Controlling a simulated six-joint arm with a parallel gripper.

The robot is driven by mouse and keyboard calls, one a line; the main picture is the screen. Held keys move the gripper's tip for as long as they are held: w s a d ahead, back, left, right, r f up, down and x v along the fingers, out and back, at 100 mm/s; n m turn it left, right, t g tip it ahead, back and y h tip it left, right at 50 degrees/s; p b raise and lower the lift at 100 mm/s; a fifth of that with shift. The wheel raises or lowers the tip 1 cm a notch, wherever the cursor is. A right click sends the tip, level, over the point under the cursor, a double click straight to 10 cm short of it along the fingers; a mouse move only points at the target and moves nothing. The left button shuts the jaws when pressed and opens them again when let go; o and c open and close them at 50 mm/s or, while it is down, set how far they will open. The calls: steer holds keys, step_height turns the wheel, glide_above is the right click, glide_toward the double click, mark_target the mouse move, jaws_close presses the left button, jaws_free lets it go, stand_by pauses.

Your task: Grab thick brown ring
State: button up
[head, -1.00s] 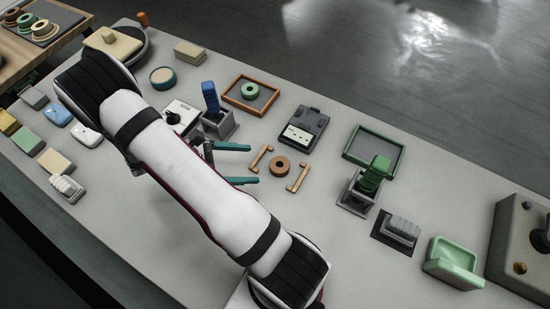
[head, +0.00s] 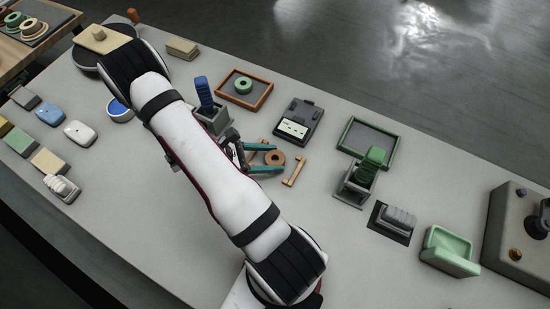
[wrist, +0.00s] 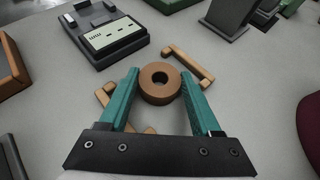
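The thick brown ring (head: 275,158) lies flat on the grey table between two tan bracket-like bars. In the wrist view the ring (wrist: 160,93) sits between the tips of my gripper (wrist: 161,84), whose teal fingers stand apart on either side of it. My gripper (head: 276,157) is open and its fingers reach toward the ring from the left in the head view. I cannot tell whether either finger touches the ring. One tan bar (head: 295,169) stands right of the ring; the other is partly hidden behind a finger.
A grey device (head: 298,121) lies beyond the ring. An orange-rimmed tray (head: 269,99) holds a green ring. A blue-handled block (head: 204,93) in a grey holder stands near my arm. A green-rimmed tray (head: 391,151) and a green-handled block (head: 370,164) stand to the right.

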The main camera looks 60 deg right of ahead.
steer(key=c, duration=0.7)
steer(key=shift+r, duration=0.1)
